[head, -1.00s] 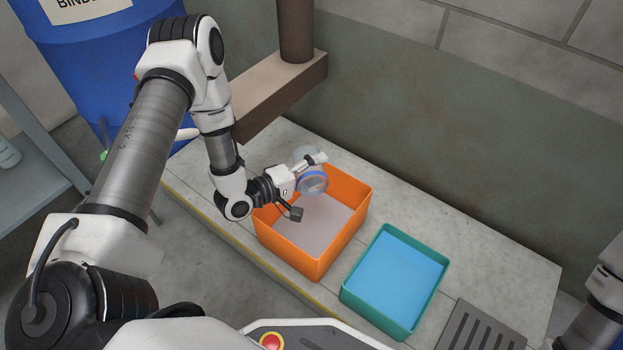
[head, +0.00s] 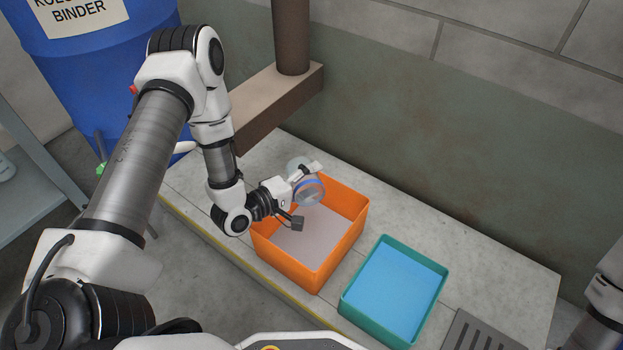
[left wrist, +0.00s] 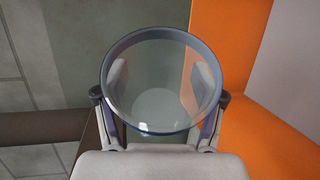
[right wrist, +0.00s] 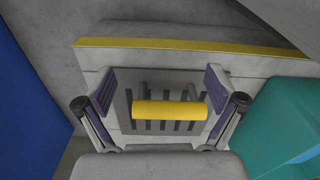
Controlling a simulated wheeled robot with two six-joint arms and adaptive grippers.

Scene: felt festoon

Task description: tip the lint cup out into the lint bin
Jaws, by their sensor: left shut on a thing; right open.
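The lint cup (head: 311,191) is clear with a blue rim. My left gripper (head: 304,178) is shut on it and holds it over the back part of an orange bin (head: 333,255). The cup is tilted, with its mouth towards the head camera. In the left wrist view the cup (left wrist: 160,128) sits between the fingers; I see into its mouth to a pale round bottom and no clear lint. The orange bin has a flat grey-pink surface inside; I cannot tell whether that is lint. My right gripper (right wrist: 158,88) is open and empty.
A teal bin (head: 352,311) with a blue inside stands to the right of the orange one. A slotted grey grate (head: 478,333) lies beyond it; a yellow bar (right wrist: 170,110) shows over it. A brown post and beam (head: 275,105) stand behind my left arm, near a blue drum (head: 70,70).

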